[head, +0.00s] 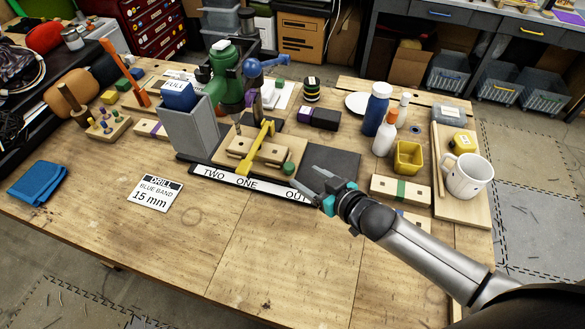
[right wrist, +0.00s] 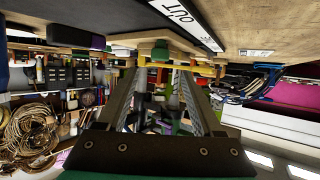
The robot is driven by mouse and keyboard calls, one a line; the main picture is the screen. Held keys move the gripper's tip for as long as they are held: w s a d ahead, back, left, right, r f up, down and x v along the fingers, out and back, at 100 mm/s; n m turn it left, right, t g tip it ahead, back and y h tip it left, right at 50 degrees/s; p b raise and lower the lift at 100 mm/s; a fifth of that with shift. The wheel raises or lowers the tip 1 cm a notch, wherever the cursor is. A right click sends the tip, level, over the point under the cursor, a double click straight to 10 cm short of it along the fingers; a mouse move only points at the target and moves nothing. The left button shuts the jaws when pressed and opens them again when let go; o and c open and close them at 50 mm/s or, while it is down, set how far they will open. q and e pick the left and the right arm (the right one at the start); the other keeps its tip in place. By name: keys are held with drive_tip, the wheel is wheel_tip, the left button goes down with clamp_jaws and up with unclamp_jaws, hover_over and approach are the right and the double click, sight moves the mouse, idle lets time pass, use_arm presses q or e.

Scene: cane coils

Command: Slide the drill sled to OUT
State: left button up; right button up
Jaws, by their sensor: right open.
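The drill sled (head: 262,150) is a pale wooden block on a dark base under the green drill press (head: 226,78). A yellow bar (head: 266,133) crosses it, its near end by ONE on the label strip (head: 233,180), which reads TWO, ONE, OUT from left to right. A green knob (head: 289,169) is at the sled's right end; in the right wrist view the green knob (right wrist: 160,50) appears ahead between my fingers. My right gripper (head: 311,180) is open and empty, just right of the knob near OUT. Contact cannot be told. My left gripper is not in view.
A grey bin (head: 190,130) stands left of the drill. A card (head: 155,193) reads drill, blue band, 15 mm. Bottles (head: 385,135), a yellow cup (head: 408,157) and a mug (head: 467,177) stand right.

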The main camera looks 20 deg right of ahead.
sight(291, 168)
drive_tip(key=b+x, duration=0.1)
drive_tip(key=x, duration=0.6)
drive_tip(key=shift+w+f, duration=0.1)
clamp_jaws()
idle(0.6)
idle(0.8)
